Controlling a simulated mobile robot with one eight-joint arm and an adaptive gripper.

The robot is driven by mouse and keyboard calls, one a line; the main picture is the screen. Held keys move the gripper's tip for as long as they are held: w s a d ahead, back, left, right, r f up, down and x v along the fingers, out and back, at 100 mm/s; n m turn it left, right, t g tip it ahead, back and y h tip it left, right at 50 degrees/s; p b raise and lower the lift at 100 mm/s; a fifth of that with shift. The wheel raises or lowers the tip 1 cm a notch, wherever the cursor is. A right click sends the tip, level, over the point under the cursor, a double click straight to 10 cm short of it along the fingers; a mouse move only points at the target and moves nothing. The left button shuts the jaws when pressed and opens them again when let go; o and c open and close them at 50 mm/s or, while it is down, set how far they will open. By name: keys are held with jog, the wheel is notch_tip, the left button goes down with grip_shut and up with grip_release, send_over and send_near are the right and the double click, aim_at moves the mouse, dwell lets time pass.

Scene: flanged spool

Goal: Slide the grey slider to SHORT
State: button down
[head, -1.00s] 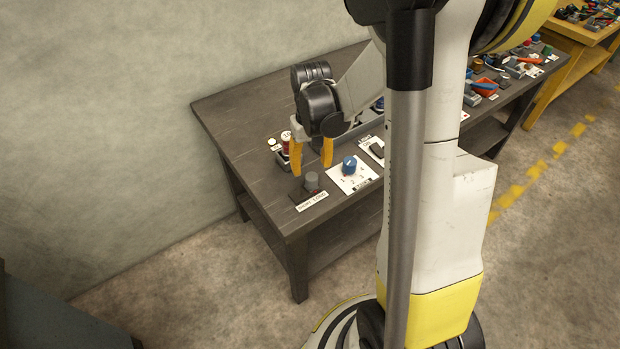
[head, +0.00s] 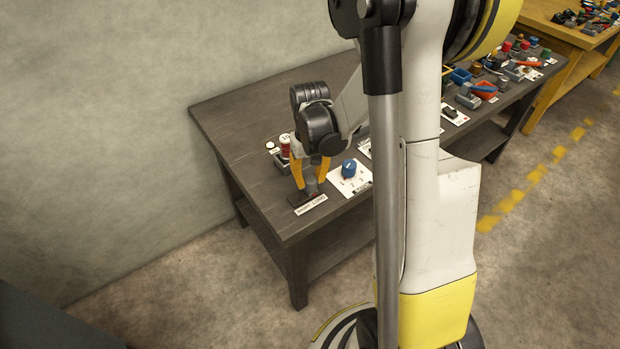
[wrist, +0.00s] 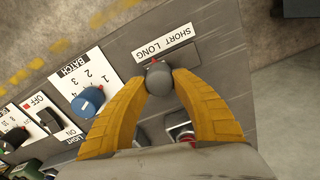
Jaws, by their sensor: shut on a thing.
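The grey slider knob (wrist: 158,82) with a small red mark sits between the yellow fingers of my gripper (wrist: 161,76), which is shut on it. In the head view the knob (head: 311,186) shows between the fingertips of my gripper (head: 311,184). Its dark base (head: 297,198) extends to the left of the knob there. The white SHORT LONG label (wrist: 163,42) lies beside the track; in the head view the label (head: 311,204) is in front of it, with SHORT on the left. The knob is towards the LONG side. The fingers hide part of the track.
A blue BATCH dial (wrist: 88,102) on a white plate is close by; it also shows in the head view (head: 348,168). A red button (head: 284,146) stands behind the gripper. The bench's left end (head: 226,126) is bare. More controls line the bench to the right.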

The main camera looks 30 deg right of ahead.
aim_at(295, 198)
jog(key=a, duration=0.5)
jog(key=shift+s, duration=0.1)
jog(key=shift+d, duration=0.1)
jog(key=c, duration=1)
grip_release()
jog(key=shift+a, duration=0.2)
jog(key=shift+d, duration=0.1)
notch_tip(295, 198, up, 12)
